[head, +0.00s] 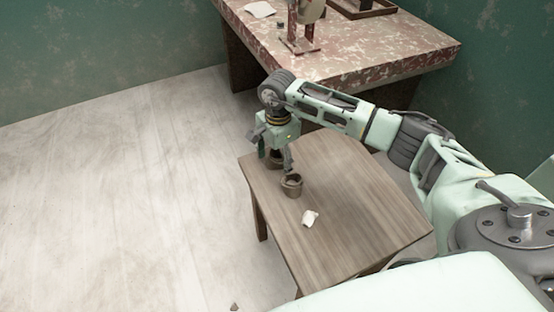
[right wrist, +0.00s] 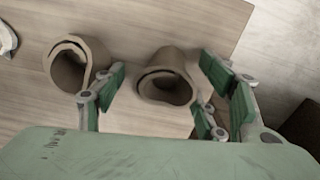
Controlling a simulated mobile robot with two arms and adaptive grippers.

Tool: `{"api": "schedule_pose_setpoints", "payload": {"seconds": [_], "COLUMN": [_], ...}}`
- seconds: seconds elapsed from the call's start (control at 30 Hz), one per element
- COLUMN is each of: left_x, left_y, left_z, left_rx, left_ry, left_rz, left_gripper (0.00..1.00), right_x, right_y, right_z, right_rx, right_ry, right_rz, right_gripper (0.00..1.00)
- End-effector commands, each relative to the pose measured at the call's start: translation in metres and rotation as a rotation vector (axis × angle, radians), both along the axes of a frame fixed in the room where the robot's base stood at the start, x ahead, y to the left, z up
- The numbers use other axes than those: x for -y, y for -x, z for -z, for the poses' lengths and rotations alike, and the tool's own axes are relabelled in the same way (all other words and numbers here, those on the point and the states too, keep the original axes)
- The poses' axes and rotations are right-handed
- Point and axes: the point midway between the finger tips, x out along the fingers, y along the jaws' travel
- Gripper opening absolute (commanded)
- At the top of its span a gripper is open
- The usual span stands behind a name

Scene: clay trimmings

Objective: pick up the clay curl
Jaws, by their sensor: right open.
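A brown rolled clay curl (right wrist: 165,62) lies between the open fingers of my right gripper (right wrist: 155,108) in the right wrist view, with no clear contact. In the head view this curl (head: 274,162) is partly hidden by the right gripper (head: 277,155), which points down at the table's far left corner. A second, similar brown curl (right wrist: 75,65) lies just outside the left finger in the wrist view. It also shows on the table in the head view (head: 292,187). My left gripper is not in view.
The curls rest on a small wooden table (head: 365,205). A white crumpled piece (head: 310,218) lies nearer its front. A reddish, worn bench (head: 390,55) with a stand (head: 300,45) and a tray (head: 362,10) stands behind. The table's right part is clear.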

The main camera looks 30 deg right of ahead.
Motion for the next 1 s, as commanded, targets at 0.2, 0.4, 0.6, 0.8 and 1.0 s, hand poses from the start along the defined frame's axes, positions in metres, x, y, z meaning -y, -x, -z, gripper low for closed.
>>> {"api": "schedule_pose_setpoints", "payload": {"seconds": [0.2,0.4,0.6,0.8,1.0], "left_x": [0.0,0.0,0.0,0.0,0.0], "left_y": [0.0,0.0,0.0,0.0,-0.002], "left_z": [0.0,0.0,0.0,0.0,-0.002], "left_rx": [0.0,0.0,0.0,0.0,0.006], "left_ry": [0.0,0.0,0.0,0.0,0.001], "left_rz": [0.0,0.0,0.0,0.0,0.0], "left_gripper": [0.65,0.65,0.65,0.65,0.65], "right_x": [0.0,0.0,0.0,0.0,0.0], "right_y": [0.0,0.0,0.0,0.0,-0.001], "right_z": [-0.001,-0.001,-0.001,-0.001,-0.012], "right_rx": [0.0,0.0,-0.001,0.0,0.002], "right_ry": [0.0,0.0,0.0,0.0,0.001], "right_rz": [0.0,0.0,0.0,0.0,0.0], "right_gripper": [0.57,0.39,0.22,0.16,0.16]}}
